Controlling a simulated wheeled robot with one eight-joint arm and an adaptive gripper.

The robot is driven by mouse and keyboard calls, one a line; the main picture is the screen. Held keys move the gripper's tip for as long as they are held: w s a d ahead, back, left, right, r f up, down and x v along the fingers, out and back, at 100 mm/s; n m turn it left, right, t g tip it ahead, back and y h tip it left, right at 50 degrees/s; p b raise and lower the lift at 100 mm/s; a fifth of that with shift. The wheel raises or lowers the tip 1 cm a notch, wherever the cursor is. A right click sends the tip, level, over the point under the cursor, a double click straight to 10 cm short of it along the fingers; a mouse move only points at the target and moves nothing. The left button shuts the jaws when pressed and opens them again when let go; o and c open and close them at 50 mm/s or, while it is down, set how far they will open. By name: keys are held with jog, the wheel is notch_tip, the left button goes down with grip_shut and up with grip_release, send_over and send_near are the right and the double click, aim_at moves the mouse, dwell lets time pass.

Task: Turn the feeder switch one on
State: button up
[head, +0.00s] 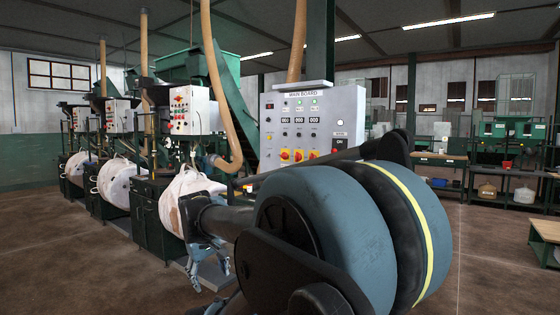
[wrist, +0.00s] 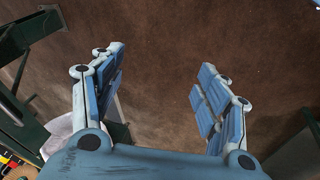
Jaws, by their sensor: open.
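The main board (head: 333,112) is a grey upright panel right of the middle in the head view. It carries several displays and knobs. Which one is feeder switch one is too small to read. My gripper (head: 217,268) hangs low, left of the board and apart from it, pointing down. In the wrist view my gripper (wrist: 165,90) is open, with its blue fingers wide apart and only brown floor between them.
White bulk bags (head: 185,195) hang under machines at the left, each with a small control box (head: 193,110). A green workbench (head: 505,165) stands at the back right. Open brown floor (head: 485,250) lies at the right. A green metal frame (wrist: 25,45) is at the wrist view's left.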

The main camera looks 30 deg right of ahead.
jog(key=w+d+r+n+t+h, duration=0.1)
jog(key=w+d+r+n+h, duration=0.35)
jog(key=w+d+r, duration=0.65)
jog(key=w+d+r+n+t+h, duration=0.1)
jog(key=w+d+r+n+h, duration=0.35)
jog(key=w+d, duration=1.1)
jog(key=w+d+r+n+h, duration=0.4)
jog(key=w+d+r, duration=0.55)
jog(key=w, duration=0.75)
jog(key=w+d+n, duration=0.2)
jog(key=w+d, duration=0.4)
jog(key=d, duration=0.3)
jog(key=w+d+n+t+h, duration=0.1)
jog(key=w+d+n, duration=0.2)
jog(key=w+d, duration=0.3)
jog(key=w+d+n, duration=0.2)
jog(key=w+d, duration=0.4)
jog(key=d, duration=0.6)
jog(key=shift+w+d+r+n+t+h, duration=0.3)
jog(key=shift+w+d+r+t, duration=0.05)
jog(key=shift+d+t, duration=0.05)
jog(key=c, duration=1.1)
jog(key=shift+o, duration=0.2)
jog(key=shift+w, duration=0.1)
